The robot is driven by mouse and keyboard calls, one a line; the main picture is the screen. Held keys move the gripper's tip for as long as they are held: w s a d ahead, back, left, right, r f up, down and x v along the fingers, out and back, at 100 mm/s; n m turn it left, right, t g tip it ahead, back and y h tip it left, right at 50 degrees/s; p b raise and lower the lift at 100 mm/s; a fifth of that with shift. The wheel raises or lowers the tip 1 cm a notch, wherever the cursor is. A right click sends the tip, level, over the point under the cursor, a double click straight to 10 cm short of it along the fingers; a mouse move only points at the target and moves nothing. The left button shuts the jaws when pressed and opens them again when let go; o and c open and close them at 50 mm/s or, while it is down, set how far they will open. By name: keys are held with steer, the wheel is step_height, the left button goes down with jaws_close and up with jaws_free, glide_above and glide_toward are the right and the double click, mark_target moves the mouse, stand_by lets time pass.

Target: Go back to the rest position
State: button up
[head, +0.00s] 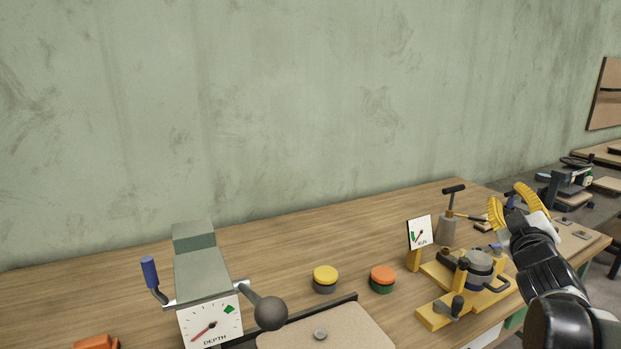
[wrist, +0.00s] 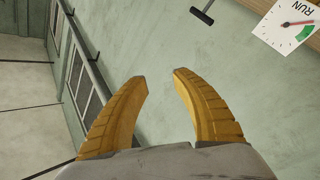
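My gripper (head: 509,207) is at the right of the head view, raised above the right end of the wooden workbench (head: 290,240). Its two yellow curved fingers also show in the wrist view (wrist: 160,78), spread apart with nothing between them. Behind the gap the wrist view shows only the green wall. No stacked boards can be made out in either view.
A yellow fixture (head: 440,313) with a RUN dial (head: 419,233) stands left of my arm. A black T-handle (head: 453,189) rises close by. Yellow (head: 325,274) and orange (head: 383,274) buttons and a DEPTH-dial machine (head: 203,280) stand further left. The bench's back is clear.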

steer(key=s+a+f+m+g+y, duration=0.2)
steer(key=s+a+f+g, duration=0.3)
steer(key=s+a+f, duration=0.5)
steer(key=s+a+f+m+g+y, duration=0.2)
steer(key=s+a+f+g+y, duration=0.3)
steer(key=s+a+f, duration=0.5)
steer(key=s+a+g, duration=0.1)
steer(key=s+a, duration=0.2)
steer(key=a, duration=0.3)
steer(key=shift+a+f, duration=0.4)
